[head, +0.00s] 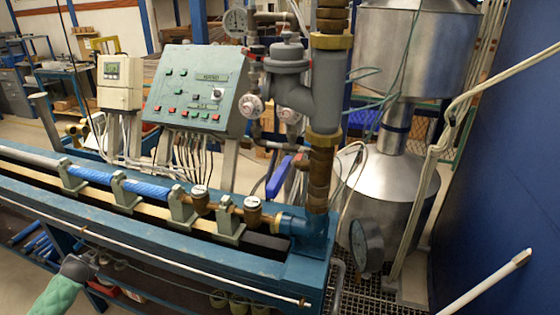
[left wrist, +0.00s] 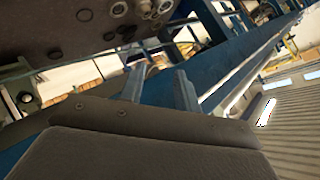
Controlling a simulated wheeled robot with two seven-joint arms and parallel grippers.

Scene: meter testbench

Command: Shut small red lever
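I cannot make out a small red lever in either view. A blue lever handle (head: 279,178) stands tilted beside the brown vertical pipe (head: 320,175) at the right end of the bench. My left gripper (head: 92,260) is at the lower left of the head view, in front of the bench's near side and far from the blue handle. In the left wrist view its two fingers (left wrist: 158,78) stand apart with nothing visible between them. My right gripper is in neither view.
The blue bench (head: 200,245) carries a pipe run with clamps and a thin white rail (head: 180,260) along its front. A control panel (head: 195,90) stands behind it. Metal tanks (head: 385,200) and a dial gauge (head: 366,245) are at right, before a dark blue wall (head: 500,190).

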